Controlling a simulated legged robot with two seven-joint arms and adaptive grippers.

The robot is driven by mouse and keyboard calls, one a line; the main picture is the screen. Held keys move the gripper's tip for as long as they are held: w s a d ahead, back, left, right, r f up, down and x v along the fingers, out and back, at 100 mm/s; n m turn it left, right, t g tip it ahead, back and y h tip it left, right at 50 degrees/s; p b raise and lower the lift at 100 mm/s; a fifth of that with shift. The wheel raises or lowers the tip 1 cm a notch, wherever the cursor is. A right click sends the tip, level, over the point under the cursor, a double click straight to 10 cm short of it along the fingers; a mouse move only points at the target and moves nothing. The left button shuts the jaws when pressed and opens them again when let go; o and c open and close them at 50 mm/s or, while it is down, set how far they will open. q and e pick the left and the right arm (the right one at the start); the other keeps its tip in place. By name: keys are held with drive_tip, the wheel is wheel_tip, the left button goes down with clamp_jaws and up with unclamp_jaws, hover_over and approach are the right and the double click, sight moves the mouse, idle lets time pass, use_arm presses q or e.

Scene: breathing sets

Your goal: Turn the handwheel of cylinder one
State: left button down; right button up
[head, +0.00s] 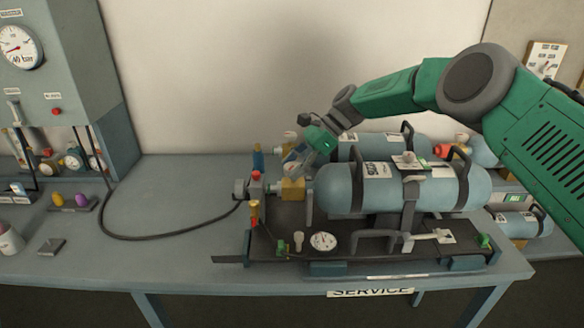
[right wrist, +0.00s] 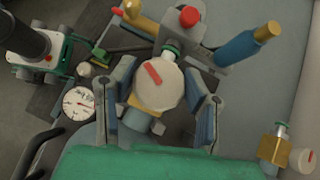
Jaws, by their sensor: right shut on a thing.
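A round cream handwheel (right wrist: 157,88) with a red bar mark sits on a brass valve in the middle of the right wrist view. My right gripper (right wrist: 159,84) has one finger on each side of the wheel and is shut on it. In the head view my right gripper (head: 293,165) reaches down from the right to the brass valve (head: 292,189) at the left end of the front grey-blue cylinder (head: 340,190). I cannot read which cylinder number this is. My left gripper is not in view.
A second cylinder (head: 365,147) lies behind the front one; its cream handwheel (right wrist: 303,160) shows at lower right in the wrist view. A round gauge (head: 323,241) sits on the dark base. A black hose (head: 150,237) crosses the bench's left part, which is otherwise largely clear.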

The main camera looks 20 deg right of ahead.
drive_tip(key=o, duration=1.1)
drive_tip(key=shift+w+d, duration=0.15)
drive_tip(key=shift+o, duration=0.2)
drive_tip(key=v, duration=1.2)
drive_tip(key=shift+w+d+f, duration=0.1)
drive_tip(key=shift+f, duration=0.05)
idle(0.6)
